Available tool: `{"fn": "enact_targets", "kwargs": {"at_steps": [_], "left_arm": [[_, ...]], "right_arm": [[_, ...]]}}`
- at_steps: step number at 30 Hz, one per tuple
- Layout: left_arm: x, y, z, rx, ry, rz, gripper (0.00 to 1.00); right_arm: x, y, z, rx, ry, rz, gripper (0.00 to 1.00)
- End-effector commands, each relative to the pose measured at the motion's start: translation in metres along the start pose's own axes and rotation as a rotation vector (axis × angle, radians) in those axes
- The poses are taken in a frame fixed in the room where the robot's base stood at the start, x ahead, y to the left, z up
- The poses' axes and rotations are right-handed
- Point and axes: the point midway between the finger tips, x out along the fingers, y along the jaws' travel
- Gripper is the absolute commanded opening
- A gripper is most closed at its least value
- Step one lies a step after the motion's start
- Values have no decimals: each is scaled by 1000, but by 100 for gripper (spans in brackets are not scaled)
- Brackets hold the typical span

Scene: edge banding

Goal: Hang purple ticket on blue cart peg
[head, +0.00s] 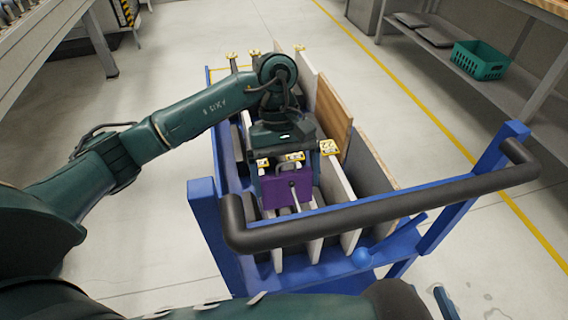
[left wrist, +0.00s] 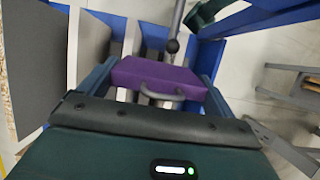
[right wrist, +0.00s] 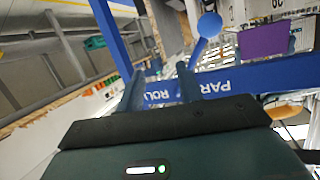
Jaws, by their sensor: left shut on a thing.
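The purple ticket (head: 287,190) is a flat purple piece with a small grey loop, held over the blue cart (head: 480,160) behind its dark handle bar. My left gripper (head: 287,172) is shut on it; the left wrist view shows the ticket (left wrist: 160,74) between the two fingers. A blue ball-ended peg (head: 361,258) sticks out at the cart's near end, right of and nearer than the ticket. In the right wrist view the peg (right wrist: 210,24) and the ticket (right wrist: 265,41) are apart. My right gripper (right wrist: 160,88) is open and empty near the cart's lettered blue bar.
Upright boards (head: 334,115) stand in the cart's slots, several with yellow labels. The black handle bar (head: 390,200) crosses between the ticket and the peg. A green basket (head: 479,60) sits on a shelf at the right. The floor around the cart is clear.

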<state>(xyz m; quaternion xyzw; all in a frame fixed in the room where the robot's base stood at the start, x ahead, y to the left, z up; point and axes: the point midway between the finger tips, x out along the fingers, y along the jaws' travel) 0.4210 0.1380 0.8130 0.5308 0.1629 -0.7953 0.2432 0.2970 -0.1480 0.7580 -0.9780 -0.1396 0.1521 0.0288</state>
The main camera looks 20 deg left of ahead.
Motion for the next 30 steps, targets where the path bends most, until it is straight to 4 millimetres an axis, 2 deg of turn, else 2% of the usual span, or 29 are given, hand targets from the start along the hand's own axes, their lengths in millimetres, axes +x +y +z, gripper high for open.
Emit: {"fn": "enact_targets", "kwargs": {"at_steps": [26, 29, 30], "left_arm": [[22, 0, 49, 1, -2, 0, 69], [24, 0, 54, 1, -2, 0, 69], [29, 0, 54, 1, 0, 1, 69]], "right_arm": [[14, -12, 2, 47, -115, -28, 36], [16, -15, 4, 51, -134, -36, 36], [19, -15, 10, 53, -140, -39, 36]]}}
